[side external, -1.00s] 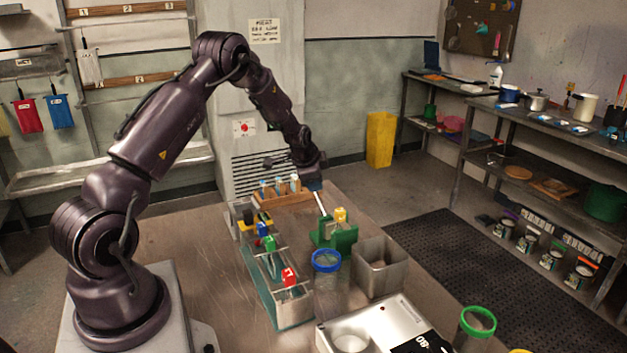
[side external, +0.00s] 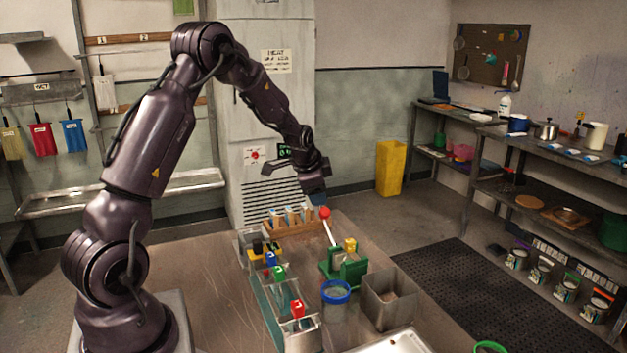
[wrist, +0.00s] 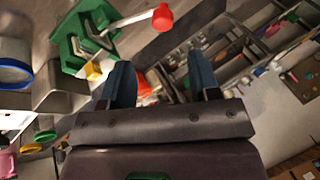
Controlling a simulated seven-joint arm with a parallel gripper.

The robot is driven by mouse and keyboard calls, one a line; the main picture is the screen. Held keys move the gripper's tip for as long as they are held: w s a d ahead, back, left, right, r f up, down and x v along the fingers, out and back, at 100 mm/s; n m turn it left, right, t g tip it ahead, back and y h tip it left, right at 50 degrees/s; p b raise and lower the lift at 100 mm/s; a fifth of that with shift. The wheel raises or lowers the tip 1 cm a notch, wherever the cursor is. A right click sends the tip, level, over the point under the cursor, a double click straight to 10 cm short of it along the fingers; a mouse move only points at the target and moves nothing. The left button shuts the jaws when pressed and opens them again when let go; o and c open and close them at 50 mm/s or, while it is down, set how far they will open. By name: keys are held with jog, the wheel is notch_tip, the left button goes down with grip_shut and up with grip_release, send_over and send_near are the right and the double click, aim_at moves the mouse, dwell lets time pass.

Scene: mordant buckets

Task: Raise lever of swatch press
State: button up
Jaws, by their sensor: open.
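The swatch press (side external: 345,268) is a green block with a yellow part on top, standing on the table. Its pale lever (side external: 330,232) stands up steeply and leans left, ending in a red knob (side external: 324,212). My gripper (side external: 316,192) is just above and left of the knob, apart from it as far as I can see. In the wrist view the press (wrist: 80,42) is at upper left and the red knob (wrist: 162,18) lies beyond the fingertips. My gripper (wrist: 158,65) is open there, with nothing between its blue fingers.
A blue-rimmed container (side external: 336,292) and a grey metal bin (side external: 390,298) stand close in front of the press. A rack with coloured clips (side external: 280,300) is to its left, and a wooden vial rack (side external: 290,224) behind.

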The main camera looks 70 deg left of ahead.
jog(key=v, duration=0.4)
jog(key=shift+d, duration=0.1)
dwell(0.3)
jog(key=s+d+r+n+h, duration=0.1)
jog(key=s+d+r, duration=0.3)
jog(key=d, duration=0.5)
jog(key=s+d+r+n+h, duration=0.1)
jog(key=s+d+r, duration=0.3)
jog(key=s+d, duration=0.5)
jog(key=s+d+r+n+t+h, duration=0.1)
jog(key=s+d+r, duration=0.4)
jog(key=d, duration=0.6)
jog(key=shift+s+n, duration=0.5)
jog(key=shift+s, duration=0.5)
